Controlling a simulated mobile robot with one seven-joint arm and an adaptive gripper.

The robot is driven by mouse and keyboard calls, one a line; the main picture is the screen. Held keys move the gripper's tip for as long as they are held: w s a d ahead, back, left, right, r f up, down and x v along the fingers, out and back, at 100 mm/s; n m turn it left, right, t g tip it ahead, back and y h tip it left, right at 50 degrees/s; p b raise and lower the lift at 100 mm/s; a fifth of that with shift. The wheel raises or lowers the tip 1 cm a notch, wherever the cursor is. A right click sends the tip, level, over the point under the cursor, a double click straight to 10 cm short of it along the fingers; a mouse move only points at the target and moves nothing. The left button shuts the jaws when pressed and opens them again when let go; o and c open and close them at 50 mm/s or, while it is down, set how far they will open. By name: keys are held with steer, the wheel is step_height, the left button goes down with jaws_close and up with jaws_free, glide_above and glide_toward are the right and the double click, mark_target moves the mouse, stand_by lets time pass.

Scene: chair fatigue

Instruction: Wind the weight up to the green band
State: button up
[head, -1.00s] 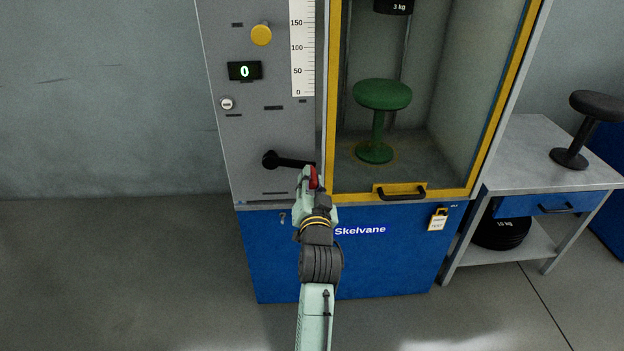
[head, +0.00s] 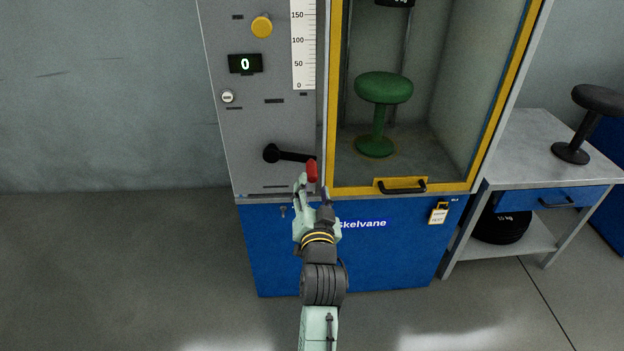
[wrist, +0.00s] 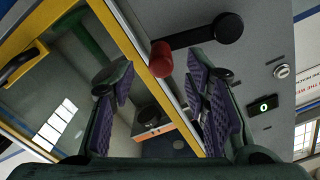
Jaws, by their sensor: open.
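A black crank (head: 289,154) with a red knob (head: 312,171) is on the grey panel of the test machine, its arm pointing right. In the wrist view the red knob (wrist: 160,57) and crank arm (wrist: 207,35) show beyond the fingers. My gripper (head: 314,191) is open just below and in front of the knob, and the knob is not between its fingers. The black weight (head: 396,2) hangs at the top of the cabinet, mostly cut off by the frame. The scale (head: 303,45) shows marks from 0 to 150; no green band is visible. The display (head: 245,64) reads 0.
A green stool (head: 383,88) stands inside the cabinet behind a yellow-framed door (head: 401,187) with a black handle. A padlock with a tag (head: 438,213) hangs below it. A yellow knob (head: 262,26) is on the panel. A side table (head: 535,150) holds a dark stool. Floor at left is clear.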

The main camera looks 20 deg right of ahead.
steer(key=v, duration=0.6)
steer(key=shift+s, duration=0.25)
